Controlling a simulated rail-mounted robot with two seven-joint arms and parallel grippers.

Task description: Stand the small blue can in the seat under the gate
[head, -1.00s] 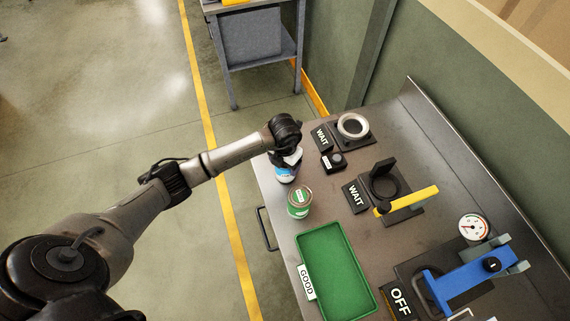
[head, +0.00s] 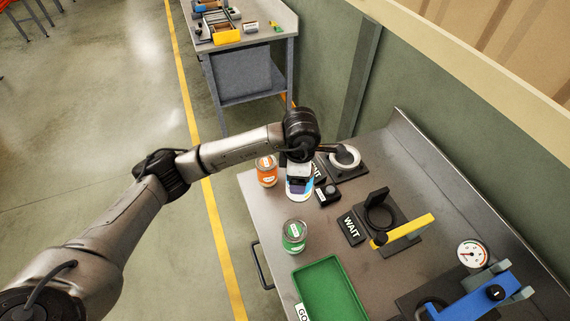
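A black ring-shaped seat (head: 381,216) stands on a dark base right of the second WAIT sign. The yellow gate bar (head: 408,228) lies along the seat's near right side, with a black upright block at the seat's far side. The seat looks empty. My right gripper is not in view.
An orange can (head: 266,172) stands just left of my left gripper, a green can (head: 294,236) nearer.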

